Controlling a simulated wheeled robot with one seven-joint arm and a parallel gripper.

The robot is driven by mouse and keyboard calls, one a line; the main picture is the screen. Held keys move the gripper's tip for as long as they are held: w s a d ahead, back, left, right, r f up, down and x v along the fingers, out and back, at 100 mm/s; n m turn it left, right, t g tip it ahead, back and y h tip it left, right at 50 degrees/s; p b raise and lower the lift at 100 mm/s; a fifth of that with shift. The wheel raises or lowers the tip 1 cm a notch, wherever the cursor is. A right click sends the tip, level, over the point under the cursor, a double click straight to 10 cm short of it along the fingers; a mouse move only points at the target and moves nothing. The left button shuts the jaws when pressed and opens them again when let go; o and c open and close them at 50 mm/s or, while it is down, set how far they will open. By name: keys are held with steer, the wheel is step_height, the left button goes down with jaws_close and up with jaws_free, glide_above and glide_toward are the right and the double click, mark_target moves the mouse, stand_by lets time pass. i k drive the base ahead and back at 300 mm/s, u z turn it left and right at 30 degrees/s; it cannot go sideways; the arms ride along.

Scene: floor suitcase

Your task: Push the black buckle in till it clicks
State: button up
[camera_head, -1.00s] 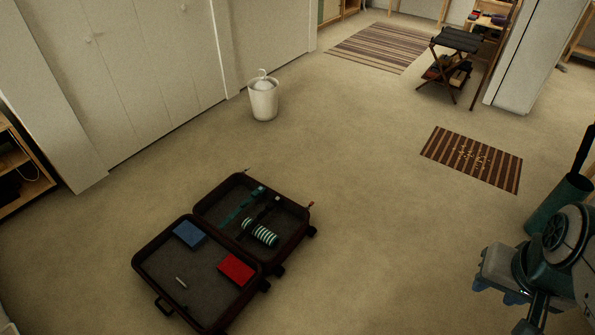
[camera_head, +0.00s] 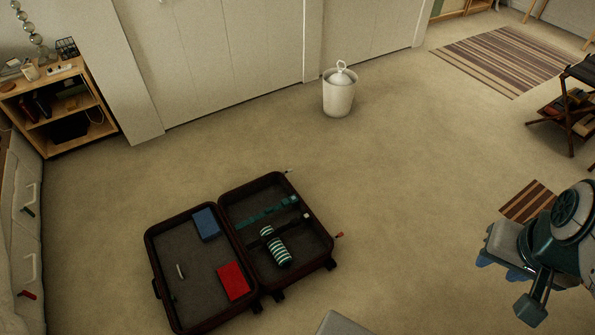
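The open suitcase (camera_head: 152,262) lies flat on the floor, left of centre. Its right half holds a teal strap (camera_head: 256,218) with small blocky pieces along it. A black strap (camera_head: 285,228) runs beside a green-and-white striped roll (camera_head: 275,246), with a small pale piece near its right end. The black buckle is too small and dark to make out for certain on this strap. My gripper (camera_head: 492,262) appears at the right edge as a grey block with blue tips, far from the suitcase. Whether its fingers are apart is not clear.
The left half holds a blue item (camera_head: 206,224), a red item (camera_head: 233,281) and a small white stick (camera_head: 180,271). A white bin (camera_head: 338,98) stands behind. A wooden shelf (camera_head: 60,149) is at the left. Bare floor lies between the suitcase and my arm.

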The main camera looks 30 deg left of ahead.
mark_target(295, 222)
steer(key=u, duration=0.85)
steer(key=i, duration=1)
steer(key=u, duration=0.85)
